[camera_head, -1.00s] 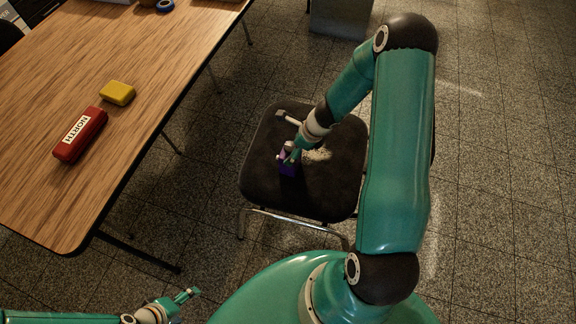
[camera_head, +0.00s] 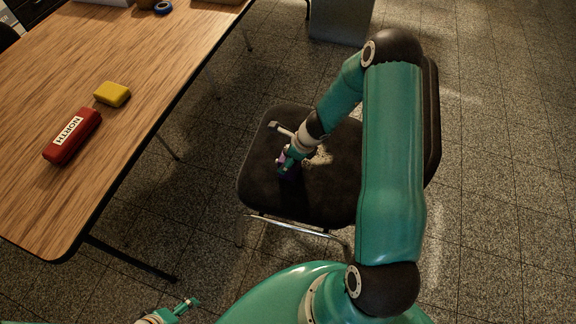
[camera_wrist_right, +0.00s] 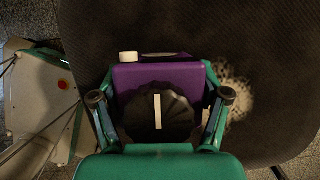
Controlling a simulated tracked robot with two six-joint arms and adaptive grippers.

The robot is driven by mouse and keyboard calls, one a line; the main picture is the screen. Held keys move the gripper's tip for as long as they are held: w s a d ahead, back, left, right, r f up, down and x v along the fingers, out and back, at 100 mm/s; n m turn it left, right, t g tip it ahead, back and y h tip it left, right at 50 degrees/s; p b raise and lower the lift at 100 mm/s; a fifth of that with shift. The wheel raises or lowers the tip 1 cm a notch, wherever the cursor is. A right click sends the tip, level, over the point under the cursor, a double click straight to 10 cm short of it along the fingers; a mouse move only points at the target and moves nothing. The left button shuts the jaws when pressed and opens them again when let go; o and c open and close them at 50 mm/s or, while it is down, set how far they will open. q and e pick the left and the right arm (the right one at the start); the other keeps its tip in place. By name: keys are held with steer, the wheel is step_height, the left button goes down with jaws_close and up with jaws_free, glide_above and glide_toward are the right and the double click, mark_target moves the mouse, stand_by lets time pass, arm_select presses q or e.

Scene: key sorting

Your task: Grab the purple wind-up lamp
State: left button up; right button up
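The purple wind-up lamp (camera_wrist_right: 158,80) lies on the dark chair seat. It has a black round knob with a white bar and a white cap at its top left. My right gripper (camera_wrist_right: 160,85) is around it in the right wrist view, one finger along each side with little or no gap; whether they press on it is unclear. In the head view the lamp (camera_head: 289,170) is mostly hidden by my right gripper (camera_head: 285,162). My left gripper (camera_head: 190,304) is at the bottom edge, far from the lamp; its finger opening is not clear.
The chair (camera_head: 330,190) stands right of the wooden table (camera_head: 120,150). A red case (camera_head: 72,137) and a yellow box (camera_head: 112,94) lie on the table. A light patch shows beside the gripper on the seat.

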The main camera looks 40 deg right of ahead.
steer(key=c, duration=0.5)
steer(key=shift+r, duration=0.1)
